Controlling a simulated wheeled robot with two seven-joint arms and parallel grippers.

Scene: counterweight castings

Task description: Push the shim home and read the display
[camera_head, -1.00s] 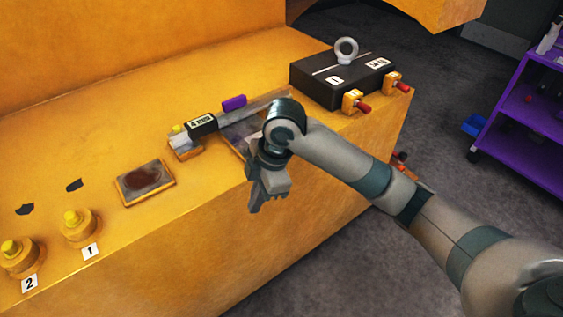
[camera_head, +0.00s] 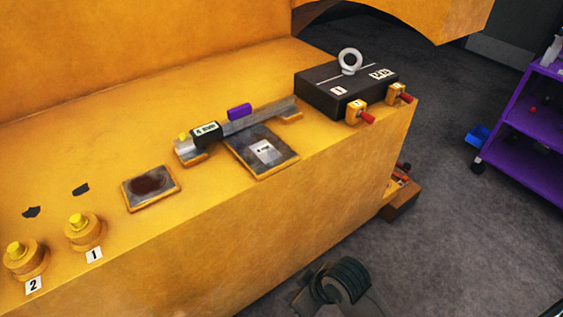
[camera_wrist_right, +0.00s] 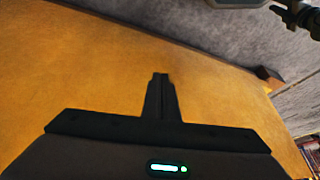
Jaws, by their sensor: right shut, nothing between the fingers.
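A flat grey plate (camera_head: 247,153) with a small white label, which looks like the shim, lies on the yellow casting in front of a steel bar (camera_head: 256,117). I cannot tell how far it reaches under the bar. A black display box (camera_head: 205,136) sits on the bar's left part; its small text seems to read 4 mm. A purple block (camera_head: 239,111) is behind the bar. My right gripper (camera_wrist_right: 160,79) is shut and empty in the right wrist view, apart from the plate; the head view shows only my right wrist at the bottom edge. My left gripper is out of view.
A black weight (camera_head: 345,90) with a ring and red-tipped clamps (camera_head: 361,112) stands to the right. A dark-stained pad (camera_head: 150,188) and two yellow-topped knobs (camera_head: 84,231) are to the left. Floor (camera_head: 440,200) is open between the casting and a purple cart (camera_head: 525,115).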

